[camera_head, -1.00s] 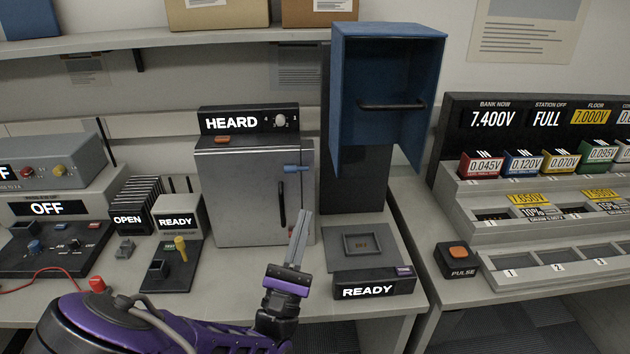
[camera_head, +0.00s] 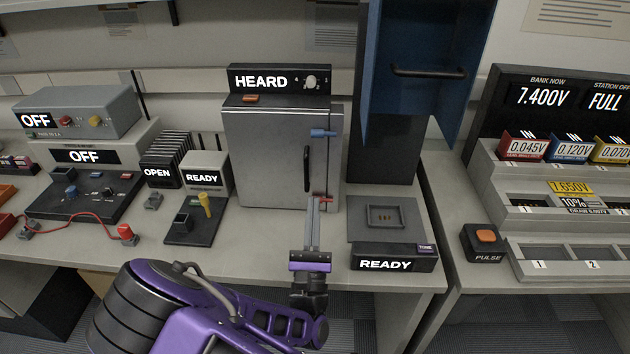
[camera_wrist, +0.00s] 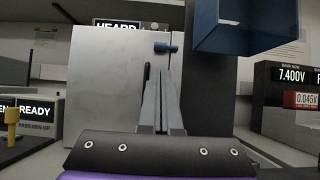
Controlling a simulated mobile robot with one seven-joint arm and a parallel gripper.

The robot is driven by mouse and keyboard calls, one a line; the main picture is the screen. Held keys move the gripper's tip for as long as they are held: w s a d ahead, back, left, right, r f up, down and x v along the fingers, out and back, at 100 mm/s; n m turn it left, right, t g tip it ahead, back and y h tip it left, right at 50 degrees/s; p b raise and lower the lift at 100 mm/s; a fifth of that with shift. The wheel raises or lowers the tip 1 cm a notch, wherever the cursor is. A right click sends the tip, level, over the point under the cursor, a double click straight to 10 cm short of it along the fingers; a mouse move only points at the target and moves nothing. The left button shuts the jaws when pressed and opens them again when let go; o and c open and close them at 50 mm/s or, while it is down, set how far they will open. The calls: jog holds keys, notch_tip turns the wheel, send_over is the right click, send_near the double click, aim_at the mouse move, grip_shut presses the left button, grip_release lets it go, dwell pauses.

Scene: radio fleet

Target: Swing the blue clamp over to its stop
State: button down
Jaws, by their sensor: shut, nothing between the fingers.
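The blue clamp (camera_head: 323,133) sits high on the right edge of the grey box door (camera_head: 265,160) marked HEARD and points sideways. It also shows in the wrist view (camera_wrist: 165,48), above my fingertips. My gripper (camera_head: 314,203) is shut and empty, in front of the box's lower right and below the blue clamp, apart from it. A red clamp (camera_head: 326,199) shows low on the same edge, partly behind my fingers. A black vertical handle (camera_head: 307,168) is on the door. The door looks closed. The stop is not clearly distinguishable.
A blue hood (camera_head: 425,80) with a bar handle overhangs right of the box. Below it is a grey tray unit (camera_head: 390,215) marked READY. A yellow lever (camera_head: 206,204) stands to the left. The bench in front of the box is clear.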

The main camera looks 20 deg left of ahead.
aim_at(318, 138)
jog(key=x, duration=1.3)
jog(key=shift+d, duration=0.1)
